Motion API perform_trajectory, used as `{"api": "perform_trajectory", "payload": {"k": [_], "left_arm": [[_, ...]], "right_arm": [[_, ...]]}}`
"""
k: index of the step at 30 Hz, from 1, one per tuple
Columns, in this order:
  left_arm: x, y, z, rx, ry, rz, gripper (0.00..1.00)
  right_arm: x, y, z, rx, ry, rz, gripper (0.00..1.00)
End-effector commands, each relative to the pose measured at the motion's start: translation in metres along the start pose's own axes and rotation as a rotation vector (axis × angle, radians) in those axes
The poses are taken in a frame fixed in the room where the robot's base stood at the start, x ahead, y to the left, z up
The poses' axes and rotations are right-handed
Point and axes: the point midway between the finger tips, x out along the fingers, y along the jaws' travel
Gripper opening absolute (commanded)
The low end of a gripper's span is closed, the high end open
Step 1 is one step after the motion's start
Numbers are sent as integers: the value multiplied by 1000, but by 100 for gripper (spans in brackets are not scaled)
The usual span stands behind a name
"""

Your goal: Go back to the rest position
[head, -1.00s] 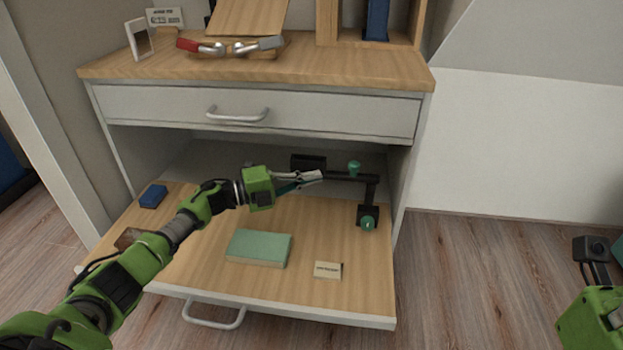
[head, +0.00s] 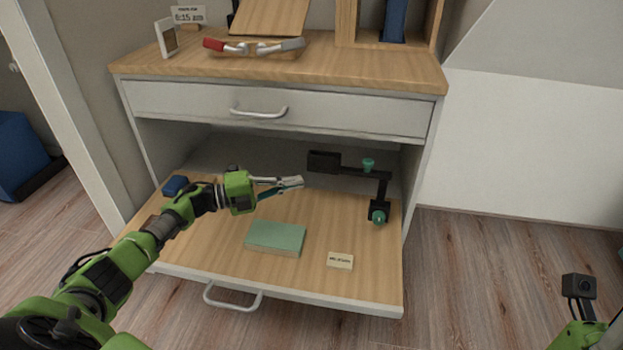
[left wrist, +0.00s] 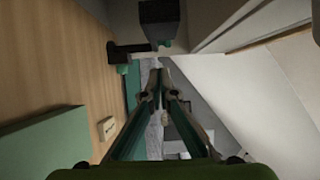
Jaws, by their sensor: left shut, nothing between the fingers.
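My left gripper (head: 298,183) is shut and empty. It reaches in from the left and hangs above the pulled-out wooden board (head: 215,235) of the cabinet, short of the black jointed stand (head: 350,171) with green knobs. A visible gap separates the fingertips from the stand. In the left wrist view the two fingers (left wrist: 160,82) come together with nothing between them. Of my right arm only a green part and a black camera show at the lower right of the head view; its fingers are out of view.
A green book (head: 275,238), a small labelled card (head: 340,261) and a blue block (head: 175,185) lie on the board. The closed drawer (head: 330,117) and cabinet top (head: 350,67) are above and behind my left gripper. Open floor (head: 490,270) lies to the right.

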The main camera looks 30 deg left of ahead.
Motion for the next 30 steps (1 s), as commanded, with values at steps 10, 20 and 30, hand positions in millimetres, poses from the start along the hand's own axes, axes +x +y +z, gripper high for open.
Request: {"api": "perform_trajectory", "payload": {"k": [10, 20, 30], "left_arm": [[-19, 0, 4, 0, 1, -1, 0], [44, -20, -104, -148, 164, -172, 0], [70, -158, -312, -559, 449, -644, 0]], "right_arm": [[-4, 0, -1, 2, -19, 4, 40], [-4, 1, -2, 4, -33, 10, 40], [-10, 2, -2, 10, -76, 28, 40]]}}
